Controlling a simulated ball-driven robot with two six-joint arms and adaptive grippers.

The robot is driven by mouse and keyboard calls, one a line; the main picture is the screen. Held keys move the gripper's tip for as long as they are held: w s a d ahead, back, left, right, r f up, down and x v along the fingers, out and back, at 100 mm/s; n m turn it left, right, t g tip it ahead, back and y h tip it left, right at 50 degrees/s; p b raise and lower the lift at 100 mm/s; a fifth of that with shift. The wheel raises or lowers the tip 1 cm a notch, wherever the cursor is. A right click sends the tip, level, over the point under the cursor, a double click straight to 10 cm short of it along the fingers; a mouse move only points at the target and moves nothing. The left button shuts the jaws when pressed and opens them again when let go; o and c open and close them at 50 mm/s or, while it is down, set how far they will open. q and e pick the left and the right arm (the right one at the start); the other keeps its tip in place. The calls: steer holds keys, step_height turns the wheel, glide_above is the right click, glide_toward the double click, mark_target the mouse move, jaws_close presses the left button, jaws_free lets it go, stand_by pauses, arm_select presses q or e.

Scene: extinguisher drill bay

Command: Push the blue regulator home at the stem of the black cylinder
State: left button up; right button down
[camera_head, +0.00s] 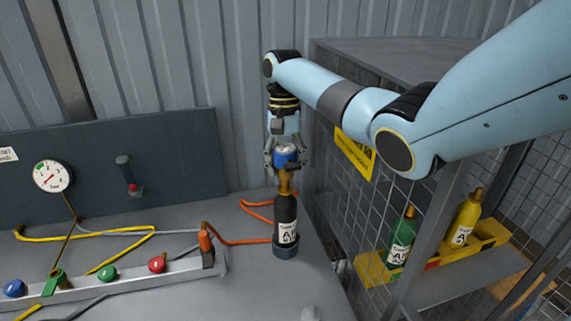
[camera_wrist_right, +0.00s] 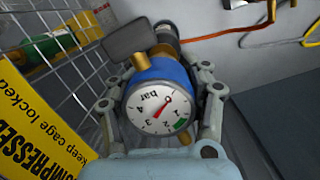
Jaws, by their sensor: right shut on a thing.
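The black cylinder (camera_head: 286,215) stands upright at the right of the grey bench, beside the cage. The blue regulator (camera_head: 287,155) is directly above it, in line with its brass stem (camera_head: 285,184). My right gripper (camera_head: 286,160) points down and is shut on the regulator. In the right wrist view the fingers flank the blue body (camera_wrist_right: 175,70), and its white dial (camera_wrist_right: 158,108) faces the camera. The black cylinder (camera_wrist_right: 166,34) shows behind it, partly hidden. I cannot tell how far the regulator sits on the stem. My left gripper is not in view.
A mesh cage (camera_head: 345,215) with a yellow sign (camera_head: 354,152) stands close on the right, holding green (camera_head: 401,238) and yellow (camera_head: 465,220) cylinders. A rail (camera_head: 125,277) with coloured knobs and hoses lies left. An orange hose (camera_head: 240,241) runs to the cylinder's left side.

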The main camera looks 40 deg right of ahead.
mark_target(286, 178)
steer(key=shift+f, duration=0.2)
steer(key=shift+f+b, duration=0.45)
steer(key=shift+f, duration=0.5)
stand_by(0.4)
steer(key=shift+p, duration=0.45)
steer(key=shift+f+b, duration=0.45)
steer(key=shift+f, duration=0.35)
stand_by(0.4)
steer(key=shift+c, duration=2.2)
jaws_free()
